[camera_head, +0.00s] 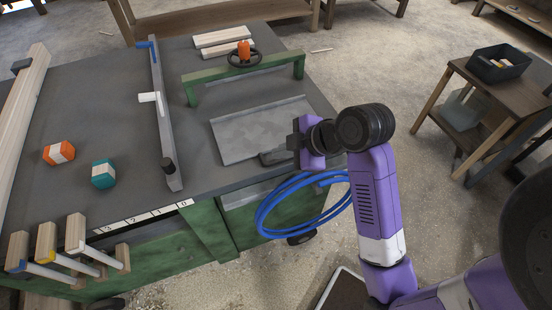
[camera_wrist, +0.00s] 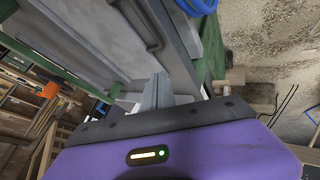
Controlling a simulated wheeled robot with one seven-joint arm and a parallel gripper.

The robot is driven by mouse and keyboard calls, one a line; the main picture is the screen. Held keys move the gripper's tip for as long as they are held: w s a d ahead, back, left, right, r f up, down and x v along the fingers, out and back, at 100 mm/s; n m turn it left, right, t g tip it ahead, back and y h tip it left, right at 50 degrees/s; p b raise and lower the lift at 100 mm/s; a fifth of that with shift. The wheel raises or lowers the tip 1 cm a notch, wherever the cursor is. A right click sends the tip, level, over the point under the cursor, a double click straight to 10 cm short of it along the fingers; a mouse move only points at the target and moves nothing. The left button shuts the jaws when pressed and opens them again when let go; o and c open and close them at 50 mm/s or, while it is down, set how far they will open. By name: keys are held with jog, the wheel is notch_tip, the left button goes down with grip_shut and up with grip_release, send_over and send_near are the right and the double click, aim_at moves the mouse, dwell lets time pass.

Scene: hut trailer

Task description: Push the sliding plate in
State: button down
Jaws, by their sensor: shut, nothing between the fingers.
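The sliding plate (camera_head: 255,132) is a flat grey metal sheet lying on the bench top, in front of a green arch frame. A dark handle (camera_head: 274,157) sits near its front right corner. The plate also fills the upper left of the wrist view (camera_wrist: 85,35), with a dark bent bar (camera_wrist: 150,32) on it. My gripper (camera_head: 295,148) is at the plate's right front edge, beside the handle. In the wrist view its fingers (camera_wrist: 156,92) are together and empty, close to the plate's edge. Whether they touch it I cannot tell.
A blue hose coil (camera_head: 300,205) hangs at the bench front under my gripper. The green arch (camera_head: 245,77) and a rail with a white slider (camera_head: 160,110) stand on the bench (camera_head: 125,135). A wooden side table (camera_head: 490,95) stands right.

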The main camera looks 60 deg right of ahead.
aim_at(236, 117)
jog(key=shift+n+g, duration=0.4)
jog(key=shift+n, duration=0.3)
jog(key=x, duration=0.3)
jog(key=s+a+x, duration=0.1)
jog(key=x, duration=0.2)
jog(key=f+x, duration=0.1)
jog(key=x, duration=0.3)
jog(key=shift+s+a, duration=0.15)
jog(key=shift+a, duration=0.05)
jog(key=w+d, duration=0.1)
jog(key=w, duration=0.2)
jog(key=shift+d, duration=0.4)
jog(key=shift+w+d, duration=0.2)
jog(key=shift+w, duration=0.1)
jog(key=shift+d, duration=0.1)
jog(key=w+d+b, duration=0.1)
jog(key=w+d, duration=0.2)
jog(key=w, duration=0.1)
jog(key=w+d+b, duration=0.1)
jog(key=w+d, duration=0.2)
jog(key=w, duration=0.2)
jog(key=w+d+b, duration=0.2)
jog(key=w+d, duration=0.1)
jog(key=w, duration=0.2)
jog(key=shift+w+d+f, duration=0.1)
jog(key=shift+w+d, duration=0.1)
jog(key=shift+d, duration=0.05)
jog(key=shift+w+d, duration=0.25)
jog(key=shift+w, duration=0.05)
